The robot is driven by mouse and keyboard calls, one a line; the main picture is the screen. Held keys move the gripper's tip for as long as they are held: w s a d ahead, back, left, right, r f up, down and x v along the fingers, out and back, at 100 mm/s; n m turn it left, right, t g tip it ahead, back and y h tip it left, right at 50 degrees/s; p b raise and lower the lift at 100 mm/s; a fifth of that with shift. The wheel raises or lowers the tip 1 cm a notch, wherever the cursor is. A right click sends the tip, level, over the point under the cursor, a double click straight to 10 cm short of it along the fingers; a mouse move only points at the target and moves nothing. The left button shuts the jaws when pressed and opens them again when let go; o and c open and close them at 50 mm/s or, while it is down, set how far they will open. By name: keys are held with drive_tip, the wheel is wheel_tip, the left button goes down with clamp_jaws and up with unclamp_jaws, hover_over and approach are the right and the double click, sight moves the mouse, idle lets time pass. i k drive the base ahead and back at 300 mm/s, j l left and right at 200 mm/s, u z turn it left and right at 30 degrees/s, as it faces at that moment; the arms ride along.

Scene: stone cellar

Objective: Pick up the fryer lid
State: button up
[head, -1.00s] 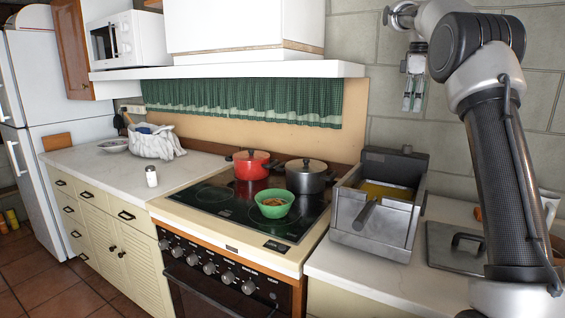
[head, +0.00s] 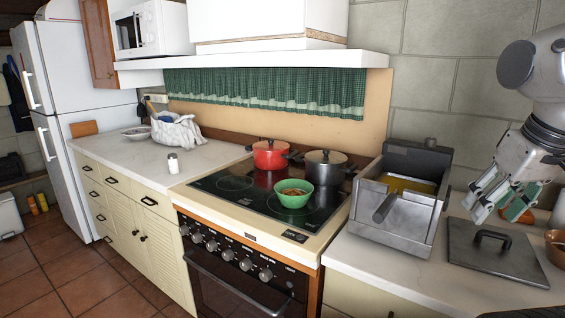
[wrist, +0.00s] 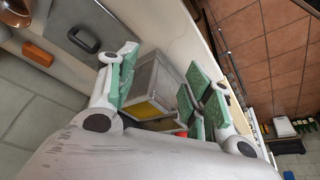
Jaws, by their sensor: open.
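The fryer lid (head: 492,254) is a flat grey metal plate with a dark loop handle (head: 492,237). It lies on the white counter to the right of the fryer (head: 392,230). In the wrist view the lid (wrist: 108,20) is at the upper left, with its handle (wrist: 84,39) showing. My gripper (head: 495,212) is open and empty, above the lid's far side and apart from it. In the wrist view the green-padded fingers of my gripper (wrist: 163,92) are spread, with the fryer (wrist: 150,85) seen beyond, between them.
The fryer stands open with yellow oil close to the lid's left. A brown bowl (head: 556,243) sits at the lid's right, and an orange item (head: 522,215) lies behind. The stove (head: 250,205) holds a red pot (head: 270,155), a dark pot (head: 325,168) and a green bowl (head: 293,194).

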sight(504, 252)
drive_tip(key=j+z, duration=0.15)
drive_tip(key=z, duration=0.25)
drive_tip(key=i+j+z, duration=0.1)
drive_tip(key=z, duration=0.25)
